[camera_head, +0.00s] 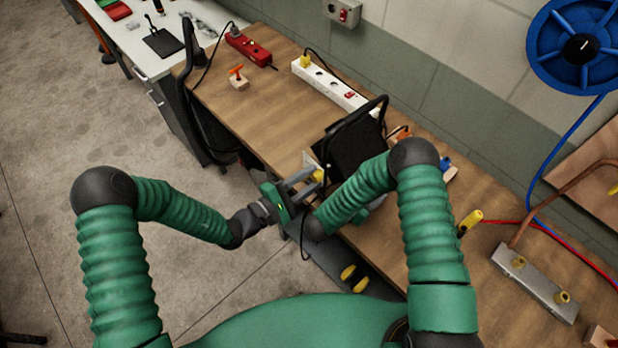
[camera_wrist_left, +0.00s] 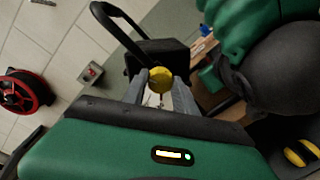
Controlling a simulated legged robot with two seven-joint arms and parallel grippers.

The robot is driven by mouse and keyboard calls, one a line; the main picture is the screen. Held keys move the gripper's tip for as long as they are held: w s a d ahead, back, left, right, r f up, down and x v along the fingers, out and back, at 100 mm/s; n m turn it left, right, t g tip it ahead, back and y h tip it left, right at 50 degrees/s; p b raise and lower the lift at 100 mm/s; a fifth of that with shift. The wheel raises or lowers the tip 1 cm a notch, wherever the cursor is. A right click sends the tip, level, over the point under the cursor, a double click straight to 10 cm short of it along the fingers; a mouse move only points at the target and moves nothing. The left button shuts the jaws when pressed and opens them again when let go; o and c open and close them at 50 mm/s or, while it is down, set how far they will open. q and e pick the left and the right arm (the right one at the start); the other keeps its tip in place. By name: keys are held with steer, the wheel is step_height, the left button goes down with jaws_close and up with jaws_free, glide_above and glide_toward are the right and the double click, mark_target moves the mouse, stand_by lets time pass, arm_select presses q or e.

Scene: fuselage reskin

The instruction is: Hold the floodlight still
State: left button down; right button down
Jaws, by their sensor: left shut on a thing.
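The floodlight (camera_head: 352,150) is a black box-shaped lamp with a black tube handle, standing tilted at the front edge of the wooden bench. In the left wrist view its dark body (camera_wrist_left: 150,55) is just beyond my fingers. My left gripper (camera_head: 312,178) is at its near side, shut on a yellow round piece (camera_wrist_left: 160,79) between the grey fingertips. It cannot be told whether that piece is part of the floodlight. My right arm bends in front of the floodlight's lower right side. Its forearm largely hides the right gripper, so its jaws do not show.
The wooden bench (camera_head: 285,100) carries a white power strip (camera_head: 335,84), a red power strip (camera_head: 248,47) and a small wood block with an orange top (camera_head: 238,78). A metal bar with yellow knobs (camera_head: 535,283) lies at right. A black cable hangs below my left gripper.

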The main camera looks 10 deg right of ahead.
arm_select(q)
steer(key=shift+a+f+m, duration=0.1)
steer(key=shift+f+m, duration=0.05)
steer(key=shift+m, duration=1.95)
steer(key=c, duration=1)
jaws_free()
steer(key=shift+t, duration=0.3)
steer(key=shift+o, duration=0.2)
steer(key=v, duration=1.2)
